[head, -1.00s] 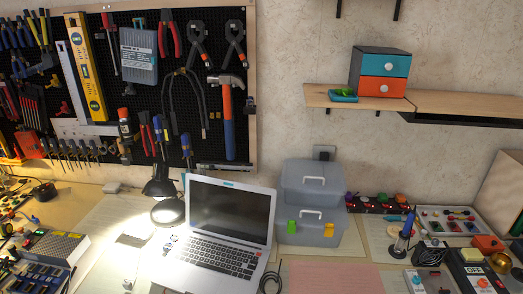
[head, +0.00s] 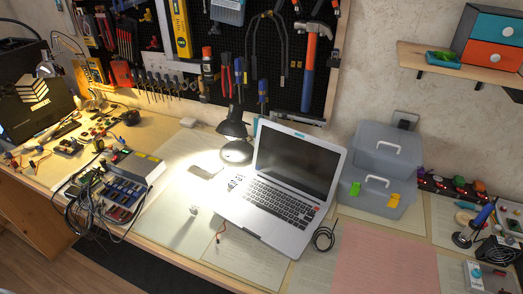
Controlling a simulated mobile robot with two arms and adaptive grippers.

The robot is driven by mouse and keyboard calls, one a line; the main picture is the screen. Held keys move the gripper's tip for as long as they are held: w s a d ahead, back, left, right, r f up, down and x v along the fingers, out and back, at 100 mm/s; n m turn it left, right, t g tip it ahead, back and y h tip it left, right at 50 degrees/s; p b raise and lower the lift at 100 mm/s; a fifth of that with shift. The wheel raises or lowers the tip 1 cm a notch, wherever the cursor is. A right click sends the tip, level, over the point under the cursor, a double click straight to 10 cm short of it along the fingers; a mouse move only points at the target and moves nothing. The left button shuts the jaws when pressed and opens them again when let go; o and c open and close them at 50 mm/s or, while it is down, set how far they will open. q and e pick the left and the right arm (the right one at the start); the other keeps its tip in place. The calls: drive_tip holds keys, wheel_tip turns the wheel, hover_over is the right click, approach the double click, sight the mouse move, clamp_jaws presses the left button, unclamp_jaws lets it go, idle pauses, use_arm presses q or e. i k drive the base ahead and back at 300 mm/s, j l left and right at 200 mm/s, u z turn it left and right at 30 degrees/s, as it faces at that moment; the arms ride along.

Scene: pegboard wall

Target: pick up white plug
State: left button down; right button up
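A small whitish object (head: 194,210) lies on the papers left of the laptop, under the lamp's light. It may be the white plug, but it is too small to tell. A second small white block (head: 188,122) lies at the back of the desk near the wall, and I cannot tell what it is. Neither of my grippers is in view.
An open laptop (head: 285,185) stands right of the whitish object, with a lit black desk lamp (head: 234,135) behind it. A power-supply-like box with cables (head: 135,168) is to the left. A grey toolbox (head: 385,160) stands right.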

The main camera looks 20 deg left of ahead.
sight(194, 211)
drive_tip(key=u, duration=1.25)
